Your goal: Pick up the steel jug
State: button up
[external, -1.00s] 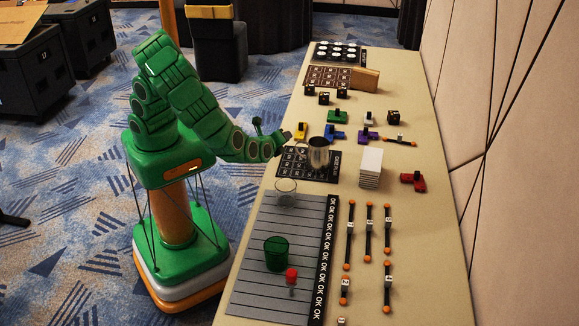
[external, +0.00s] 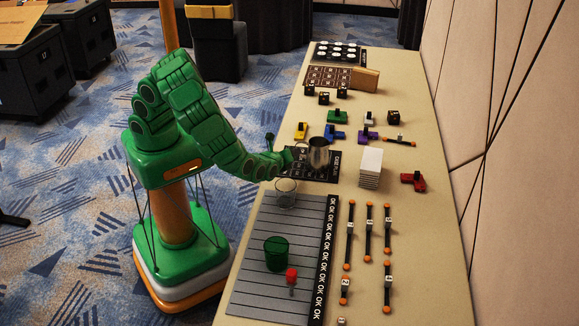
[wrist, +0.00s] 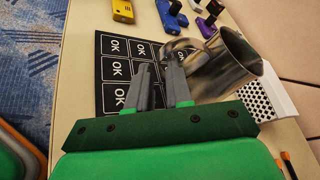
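The steel jug (external: 319,155) stands upright on a black mat of OK squares (external: 297,171) on the long table. In the wrist view the shiny jug (wrist: 222,66) is right of my fingers, its mouth toward the upper right. My gripper (wrist: 160,66) is open, with a gap between its two grey fingers. The fingertips are close to the handle side of the jug; whether they touch it I cannot tell. In the external view my gripper (external: 292,156) is just left of the jug, and its fingers are hard to make out.
A clear glass (external: 286,194) stands just in front of the mat. A green cup (external: 276,254) and a red-topped piece (external: 291,275) stand on the striped board (external: 262,292). A white stack (external: 370,168) is to the jug's right. Small coloured blocks (external: 337,117) lie behind it.

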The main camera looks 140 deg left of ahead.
jog(key=shift+x, duration=2.7)
grip_shut()
